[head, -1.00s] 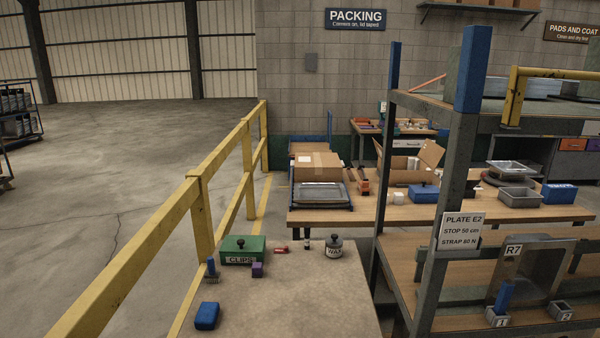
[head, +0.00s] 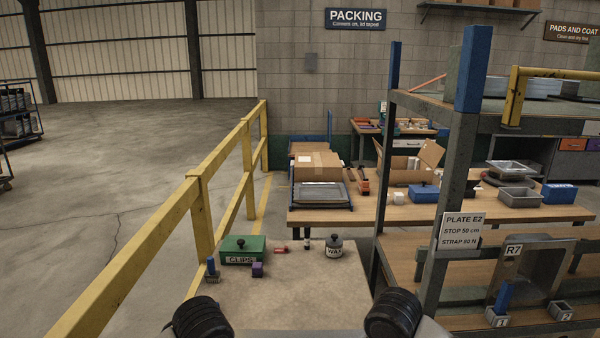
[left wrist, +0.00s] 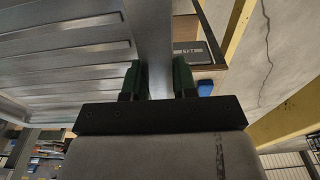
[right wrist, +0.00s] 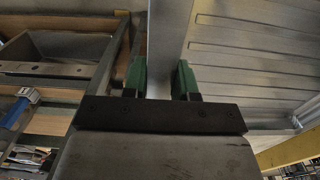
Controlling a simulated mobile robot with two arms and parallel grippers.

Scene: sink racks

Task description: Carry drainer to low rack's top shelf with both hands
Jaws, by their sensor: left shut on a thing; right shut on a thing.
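The drainer is a grey metal piece with a ribbed panel. It fills the upper left of the left wrist view (left wrist: 65,50) and the right of the right wrist view (right wrist: 255,65). My left gripper (left wrist: 156,80) has its green fingers on either side of the drainer's edge and is shut on it. My right gripper (right wrist: 161,78) is shut on the opposite edge. I cannot tell whether a low rack is in view.
A bench (head: 310,285) ahead holds a green CLIPS box (head: 243,250), a purple block (head: 257,269) and a dark weight (head: 334,247). A yellow rail (head: 150,248) runs along the left. A tall rack post (head: 448,180) stands close right, with a metal basin (head: 545,263) on its shelf.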

